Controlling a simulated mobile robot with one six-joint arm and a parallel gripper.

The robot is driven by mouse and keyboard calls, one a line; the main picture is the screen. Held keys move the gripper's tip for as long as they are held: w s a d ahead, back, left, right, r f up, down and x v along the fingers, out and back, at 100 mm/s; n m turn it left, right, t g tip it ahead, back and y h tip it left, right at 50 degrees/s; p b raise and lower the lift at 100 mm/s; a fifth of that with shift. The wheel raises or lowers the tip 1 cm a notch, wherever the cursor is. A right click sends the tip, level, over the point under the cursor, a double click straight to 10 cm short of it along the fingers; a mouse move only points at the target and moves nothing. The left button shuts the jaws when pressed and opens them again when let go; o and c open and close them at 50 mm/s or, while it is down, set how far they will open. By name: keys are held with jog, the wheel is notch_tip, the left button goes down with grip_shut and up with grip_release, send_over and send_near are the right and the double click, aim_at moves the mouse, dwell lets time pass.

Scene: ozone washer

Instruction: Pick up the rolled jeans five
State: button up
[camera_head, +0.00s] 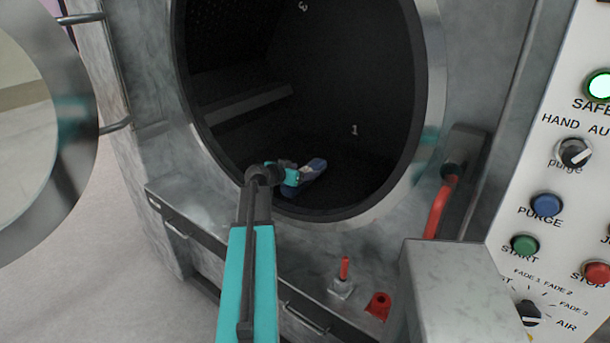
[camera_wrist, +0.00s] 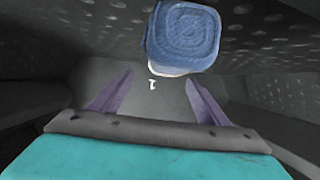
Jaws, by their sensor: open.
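One rolled pair of blue jeans (camera_head: 313,170) lies on the floor of the dark washer drum (camera_head: 350,100), near the front rim. In the wrist view the jeans (camera_wrist: 184,36) show as a spiral roll end at the top, with a pale band beneath. My gripper (camera_head: 292,176) is inside the drum opening, close to the jeans and partly in front of them. In the wrist view my gripper (camera_wrist: 158,88) has its two purple fingers apart with nothing between them. The roll lies beyond the fingertips, slightly right of centre. I cannot tell a number five on it.
The round metal rim (camera_head: 432,100) surrounds the opening. The open round door (camera_head: 75,130) stands at the left. A red lever (camera_head: 440,207), a grey metal box (camera_head: 455,275) and the control panel (camera_head: 560,180) stand at the right. The drum's upper space is empty.

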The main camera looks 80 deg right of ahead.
aim_at(311, 167)
jog(key=shift+p+x, duration=0.3)
jog(key=shift+x, duration=0.95)
jog(key=shift+d, duration=0.1)
jog(key=shift+s+d+f+p, duration=0.15)
jog(key=shift+s+d+p, duration=0.05)
jog(key=shift+d+p, duration=0.5)
jog(key=shift+s+d+f+p, duration=0.2)
jog(key=shift+d+p, duration=0.35)
jog(key=shift+d, duration=0.25)
jog(key=shift+p+x, duration=0.4)
jog(key=shift+x, duration=0.6)
jog(key=c, duration=1.4)
jog(key=shift+r, duration=0.15)
